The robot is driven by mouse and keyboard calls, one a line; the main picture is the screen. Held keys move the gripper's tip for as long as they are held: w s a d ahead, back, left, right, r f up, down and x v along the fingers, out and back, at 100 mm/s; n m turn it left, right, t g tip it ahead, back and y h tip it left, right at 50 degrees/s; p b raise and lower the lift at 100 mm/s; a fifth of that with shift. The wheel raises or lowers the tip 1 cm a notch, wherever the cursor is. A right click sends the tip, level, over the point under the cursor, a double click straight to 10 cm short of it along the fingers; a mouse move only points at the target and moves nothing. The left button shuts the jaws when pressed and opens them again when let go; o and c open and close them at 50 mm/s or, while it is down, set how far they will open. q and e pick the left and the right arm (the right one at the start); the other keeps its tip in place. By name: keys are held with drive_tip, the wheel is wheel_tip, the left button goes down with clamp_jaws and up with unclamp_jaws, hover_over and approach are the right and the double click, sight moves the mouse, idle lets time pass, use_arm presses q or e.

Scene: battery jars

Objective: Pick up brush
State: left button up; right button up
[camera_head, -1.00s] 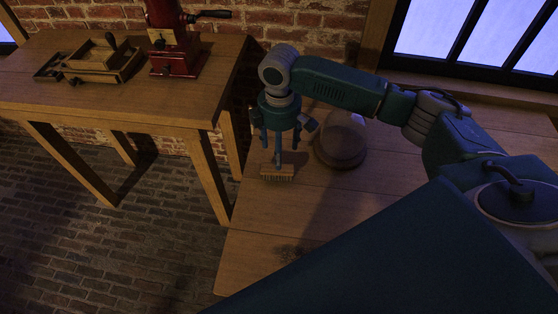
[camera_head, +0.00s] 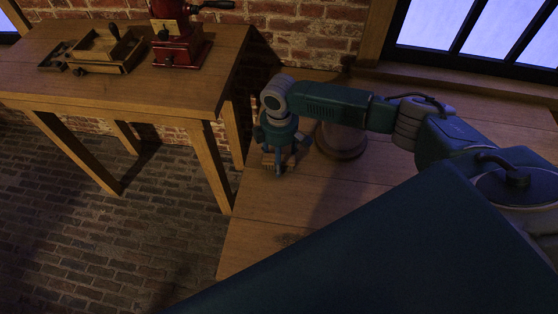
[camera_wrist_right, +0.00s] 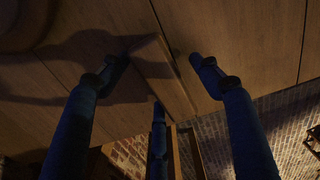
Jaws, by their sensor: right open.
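The brush (camera_head: 266,161) is a small wooden block on the right-hand table, partly hidden by my right gripper (camera_head: 281,158). In the right wrist view the brush (camera_wrist_right: 168,78) shows as a dim wooden bar between the open fingers of my right gripper (camera_wrist_right: 162,75). One finger is on each side of it and a third is near its lower end. The gripper points down over the brush and is open; I cannot tell whether any finger touches it. My left gripper is not in view.
The table (camera_head: 258,222) is clear in front. A separate table (camera_head: 150,88) at the left holds a red grinder (camera_head: 181,48) and a wooden tray (camera_head: 107,51).

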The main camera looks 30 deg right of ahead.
drive_tip(key=c, duration=0.8)
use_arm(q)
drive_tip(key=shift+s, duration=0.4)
use_arm(e)
drive_tip(key=c, duration=0.5)
drive_tip(key=shift+r, duration=0.1)
drive_tip(key=shift+c, duration=0.2)
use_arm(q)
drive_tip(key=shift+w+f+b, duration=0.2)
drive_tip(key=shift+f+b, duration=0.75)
use_arm(e)
wheel_tip(320, 180, up, 20)
drive_tip(key=o, duration=0.6)
drive_tip(key=c, duration=0.4)
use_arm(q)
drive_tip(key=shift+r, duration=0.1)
use_arm(e)
drive_tip(key=shift+a, duration=0.1)
